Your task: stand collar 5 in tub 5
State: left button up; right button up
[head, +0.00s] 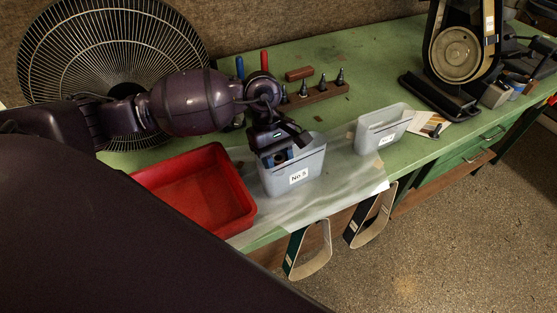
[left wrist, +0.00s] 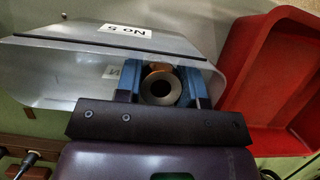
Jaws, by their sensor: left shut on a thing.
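Tub 5 (head: 306,164) is a grey plastic bin with a white "No 5" label, standing upright on the bench. In the left wrist view its wall (left wrist: 60,65) and label surround the fingers. My left gripper (head: 276,154) points down into the mouth of this tub. Its blue fingers (left wrist: 160,88) are shut on collar 5 (left wrist: 161,86), a grey metal ring with a dark bore and a coppery edge behind it. The ring's end faces the wrist camera. The head view hides the collar, and I cannot tell whether it touches the tub floor. My right gripper is out of view.
An empty red tray (head: 200,190) stands left of the tub. A second grey tub (head: 384,129) stands to the right. A wooden block (head: 315,95) with metal tips lies behind, and a large fan (head: 110,60) stands at back left. Clear sheeting covers the bench front.

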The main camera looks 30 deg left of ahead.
pick_arm(q)
jog(key=shift+s+f, duration=0.1)
jog(key=shift+f, duration=0.15)
jog(key=o, duration=1)
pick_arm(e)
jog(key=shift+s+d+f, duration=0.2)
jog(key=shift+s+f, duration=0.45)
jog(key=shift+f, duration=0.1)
pick_arm(q)
jog(key=shift+r, duration=0.1)
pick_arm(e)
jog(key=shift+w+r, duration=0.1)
